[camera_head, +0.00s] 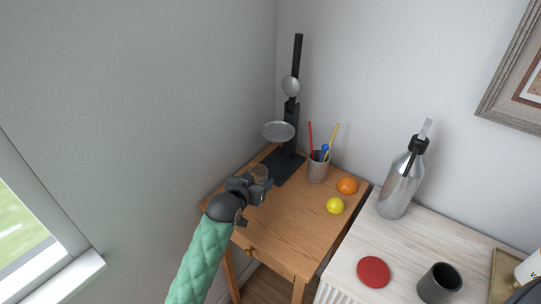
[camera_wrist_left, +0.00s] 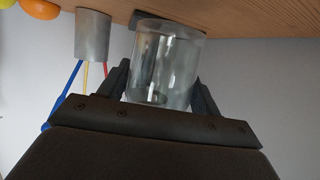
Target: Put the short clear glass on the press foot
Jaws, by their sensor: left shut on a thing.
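In the left wrist view, which shows the scene upside down, the glass (camera_wrist_left: 166,62) sits between the two dark fingers. I cannot tell whether its bottom touches the table. My right gripper is not in view.
A grey cup (camera_head: 317,169) with coloured sticks stands right of the foot. An orange (camera_head: 347,185) and a yellow ball (camera_head: 335,205) lie nearby. A white cabinet (camera_head: 340,270) to the right holds a metal bottle (camera_head: 399,184), red disc (camera_head: 373,271) and dark cup (camera_head: 439,284).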

